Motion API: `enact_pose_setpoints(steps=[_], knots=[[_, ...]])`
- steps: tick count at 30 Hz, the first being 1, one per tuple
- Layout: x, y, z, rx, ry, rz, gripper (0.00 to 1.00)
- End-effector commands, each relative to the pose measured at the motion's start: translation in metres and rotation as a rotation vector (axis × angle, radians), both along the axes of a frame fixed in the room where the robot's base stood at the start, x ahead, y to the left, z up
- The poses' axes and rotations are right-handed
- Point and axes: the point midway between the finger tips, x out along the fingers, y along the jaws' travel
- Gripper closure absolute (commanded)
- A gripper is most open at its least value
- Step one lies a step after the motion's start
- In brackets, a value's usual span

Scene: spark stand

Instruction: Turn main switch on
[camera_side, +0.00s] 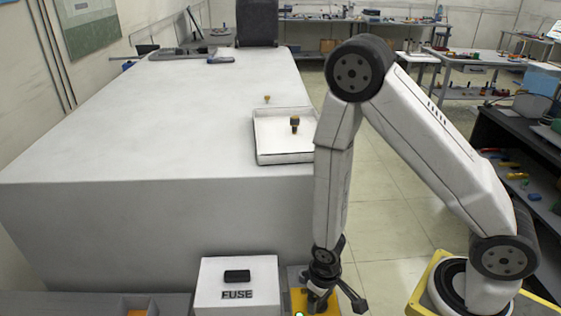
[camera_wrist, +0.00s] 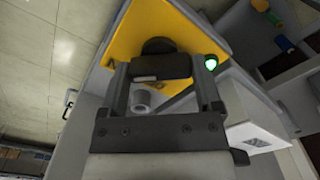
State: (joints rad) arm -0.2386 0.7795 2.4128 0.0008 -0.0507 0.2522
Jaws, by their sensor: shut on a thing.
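The main switch stands on a yellow panel (camera_wrist: 125,45), with a black round part (camera_wrist: 157,45) and a dark crosswise handle (camera_wrist: 165,66). A green lamp (camera_wrist: 210,63) glows at the panel's right edge. My gripper (camera_wrist: 162,80) is shut on the dark handle, with one finger at each end of it. In the side view my gripper (camera_side: 322,292) reaches down to the yellow panel (camera_side: 296,281) and hides most of the switch. The green lamp (camera_side: 299,314) shows at that view's bottom edge.
A white FUSE box (camera_side: 237,292) stands just left of the panel. Behind it is a large pale block (camera_side: 150,150) bearing a white tray (camera_side: 284,157) with a small dark and brass piece (camera_side: 295,124). A similar small piece (camera_side: 267,99) stands behind the tray.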

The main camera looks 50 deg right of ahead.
Motion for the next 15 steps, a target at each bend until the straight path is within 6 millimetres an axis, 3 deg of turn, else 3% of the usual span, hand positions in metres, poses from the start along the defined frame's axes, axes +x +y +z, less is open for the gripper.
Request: enact_pose_setpoints(steps=[3, 4, 5, 15], knots=[[-0.0002, -0.0001, 0.0006, 0.000, 0.000, -0.006, 0.77], [-0.0001, -0.0001, 0.0006, 0.000, 0.000, -0.006, 0.11], [-0.0001, -0.0001, 0.0006, 0.000, 0.000, -0.006, 0.02], [0.0001, 0.0000, 0.0010, 0.000, 0.000, -0.002, 0.00]])
